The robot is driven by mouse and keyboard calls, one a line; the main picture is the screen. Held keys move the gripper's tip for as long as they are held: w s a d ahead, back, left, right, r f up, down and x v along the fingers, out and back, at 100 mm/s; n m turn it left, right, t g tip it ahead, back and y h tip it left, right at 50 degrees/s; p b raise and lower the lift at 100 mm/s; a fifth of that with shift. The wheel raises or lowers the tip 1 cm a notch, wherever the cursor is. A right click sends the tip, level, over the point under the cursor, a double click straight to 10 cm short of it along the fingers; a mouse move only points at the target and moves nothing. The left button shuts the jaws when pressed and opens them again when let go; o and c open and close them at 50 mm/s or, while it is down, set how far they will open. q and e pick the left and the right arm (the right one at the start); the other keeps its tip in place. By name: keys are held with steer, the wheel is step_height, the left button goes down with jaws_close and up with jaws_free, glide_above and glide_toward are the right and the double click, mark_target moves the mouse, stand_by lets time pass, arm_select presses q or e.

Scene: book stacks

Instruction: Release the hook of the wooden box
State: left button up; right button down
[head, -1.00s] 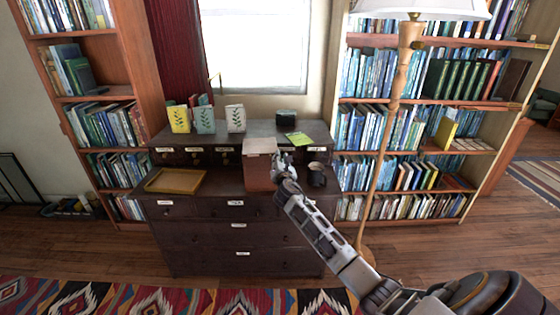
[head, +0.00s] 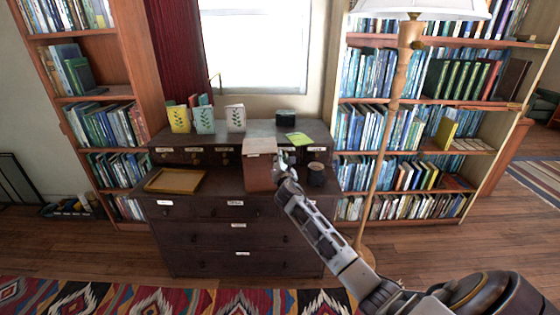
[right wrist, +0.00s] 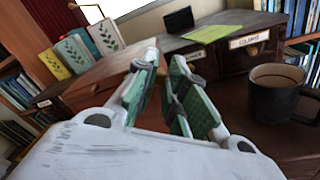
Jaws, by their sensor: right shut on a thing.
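The wooden box (head: 258,175), reddish brown with a paler lid (head: 260,146), stands on the dark dresser; the lid looks down. In the right wrist view the box (right wrist: 100,72) is at the left, beside my fingers. My right gripper (head: 279,168) is at the box's right side. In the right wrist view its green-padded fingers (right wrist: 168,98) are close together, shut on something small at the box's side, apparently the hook. The hook itself is hidden or too small to make out. My left gripper is not in view.
A dark mug (head: 317,174) stands just right of my gripper. A yellowish tray (head: 175,181) lies at the left of the dresser (head: 215,240). Behind are upright books (head: 204,120), a green paper (head: 299,138) and a dark box (head: 286,116). A lamp pole (head: 392,120) rises at the right.

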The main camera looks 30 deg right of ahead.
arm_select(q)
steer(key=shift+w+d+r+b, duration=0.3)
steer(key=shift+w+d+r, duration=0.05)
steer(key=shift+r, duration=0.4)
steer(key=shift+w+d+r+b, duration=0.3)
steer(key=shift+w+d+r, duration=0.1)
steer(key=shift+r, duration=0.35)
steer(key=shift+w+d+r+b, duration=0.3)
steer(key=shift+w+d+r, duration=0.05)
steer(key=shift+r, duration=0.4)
arm_select(e)
steer(key=shift+s+d+f+m, duration=0.15)
steer(key=shift+f+m, duration=0.25)
steer(key=shift+m, duration=0.75)
steer(key=shift+s+d+f+m, duration=0.1)
steer(key=shift+d+f+m, duration=0.25)
steer(key=shift+m, duration=0.75)
steer(key=shift+s+d+f+m, duration=0.1)
steer(key=shift+f+m, duration=0.35)
steer(key=shift+m, duration=0.7)
steer(key=c, duration=1.7)
jaws_free()
steer(key=shift+c, duration=0.2)
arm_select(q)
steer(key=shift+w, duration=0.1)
arm_select(e)
steer(key=v, duration=1.2)
